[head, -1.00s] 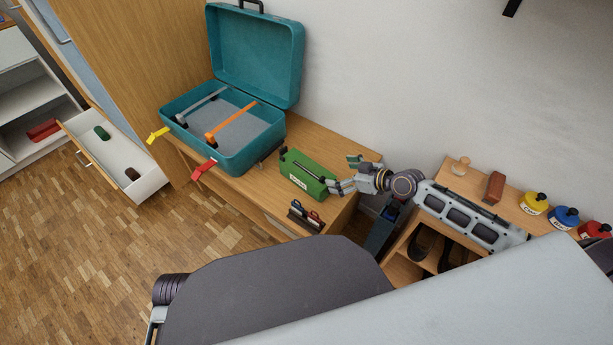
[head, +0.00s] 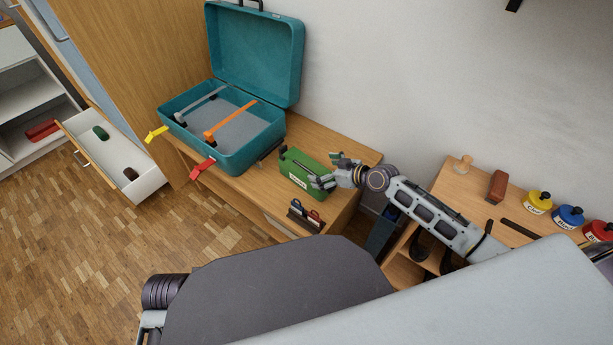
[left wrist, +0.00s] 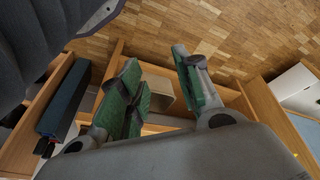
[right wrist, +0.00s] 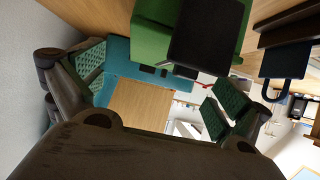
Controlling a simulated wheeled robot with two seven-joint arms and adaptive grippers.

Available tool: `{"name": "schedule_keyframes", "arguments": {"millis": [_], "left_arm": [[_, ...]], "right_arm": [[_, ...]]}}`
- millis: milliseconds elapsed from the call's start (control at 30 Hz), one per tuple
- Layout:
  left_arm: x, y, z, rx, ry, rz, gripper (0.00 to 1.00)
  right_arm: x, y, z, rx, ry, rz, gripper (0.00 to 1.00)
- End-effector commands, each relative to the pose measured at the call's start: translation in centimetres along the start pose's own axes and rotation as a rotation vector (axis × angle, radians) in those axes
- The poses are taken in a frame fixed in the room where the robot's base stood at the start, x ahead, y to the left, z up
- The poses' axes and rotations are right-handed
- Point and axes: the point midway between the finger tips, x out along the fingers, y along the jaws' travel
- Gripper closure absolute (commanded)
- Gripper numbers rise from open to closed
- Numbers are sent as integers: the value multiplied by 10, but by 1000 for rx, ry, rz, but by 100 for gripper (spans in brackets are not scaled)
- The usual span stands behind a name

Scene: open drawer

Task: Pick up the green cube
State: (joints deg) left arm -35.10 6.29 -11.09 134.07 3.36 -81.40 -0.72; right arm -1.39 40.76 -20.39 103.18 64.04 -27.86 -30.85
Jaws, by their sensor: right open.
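I see no plain green cube. A green box (head: 305,174) with a dark handle on top and a white label stands on the wooden cabinet. It also shows at the top of the right wrist view (right wrist: 151,36). A small green object (head: 101,132) lies in the open white drawer at left. My right gripper (head: 332,170) is open and empty at the right end of the green box; contact cannot be told. Its spread fingers show in the right wrist view (right wrist: 155,85). My left gripper (left wrist: 157,58) is open and empty in the left wrist view.
An open teal suitcase (head: 190,141) with yellow and red tags stands left of the green box. A small holder (head: 305,217) sits at the cabinet's front edge. A shelf at right bears a brown block (head: 497,186) and several paint bottles (head: 568,217). The drawer (head: 110,160) sticks out.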

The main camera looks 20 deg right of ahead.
Motion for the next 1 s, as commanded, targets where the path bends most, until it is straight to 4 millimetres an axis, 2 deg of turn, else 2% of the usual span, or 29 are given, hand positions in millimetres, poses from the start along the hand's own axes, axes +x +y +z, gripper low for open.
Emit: {"name": "schedule_keyframes", "arguments": {"millis": [200,633,867,1000], "left_arm": [[-5,1,-4,2,14,1,67],[-2,1,-1,2,7,2,67],[-4,2,-1,2,14,4,67],[-13,3,-4,4,30,7,67]], "right_arm": [[7,-1,0,-1,-1,-1,0],[10,-1,0,0,0,-1,0],[26,-2,-1,1,1,-1,0],[38,-3,-2,1,1,-1,0]]}}
